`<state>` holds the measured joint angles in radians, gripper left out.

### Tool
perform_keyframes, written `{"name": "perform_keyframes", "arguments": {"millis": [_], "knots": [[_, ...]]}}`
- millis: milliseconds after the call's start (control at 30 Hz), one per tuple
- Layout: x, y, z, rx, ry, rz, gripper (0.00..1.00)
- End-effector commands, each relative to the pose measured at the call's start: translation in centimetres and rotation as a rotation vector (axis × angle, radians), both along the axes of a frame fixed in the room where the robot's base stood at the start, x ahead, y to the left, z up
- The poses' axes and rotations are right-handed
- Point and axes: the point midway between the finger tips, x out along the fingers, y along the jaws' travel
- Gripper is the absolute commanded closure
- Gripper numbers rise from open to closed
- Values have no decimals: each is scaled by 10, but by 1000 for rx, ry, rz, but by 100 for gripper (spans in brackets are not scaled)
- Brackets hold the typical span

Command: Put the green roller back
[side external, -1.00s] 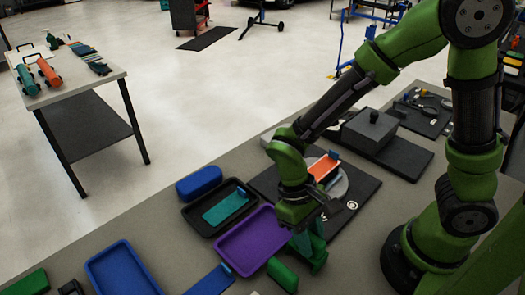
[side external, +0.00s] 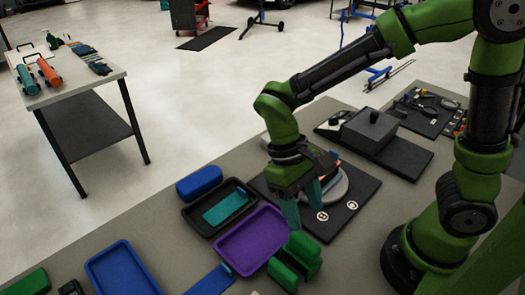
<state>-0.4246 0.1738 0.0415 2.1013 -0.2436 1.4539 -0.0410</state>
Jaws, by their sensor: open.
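A green roller-like piece (side external: 303,248) sits at the front of the bench, at the right of the purple tray (side external: 250,240). A green block (side external: 282,275) is just in front of it; I cannot tell for sure which of the two is the roller. My gripper (side external: 304,214) is open, its two teal fingers pointing down and apart. It is above and behind the green pieces, over the left part of the black board (side external: 332,228), with nothing seen between the fingers. The gripper partly hides a round grey disc (side external: 338,191) and an orange piece.
A dark box with a knob (side external: 370,130) and a tool board stand at the back right.

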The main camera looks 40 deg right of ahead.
Motion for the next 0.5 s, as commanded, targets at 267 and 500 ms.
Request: {"name": "perform_keyframes", "arguments": {"millis": [267,500], "knots": [[16,0,38,2,-2,-1,43],[20,-21,61,63,-148,-63,43]]}}
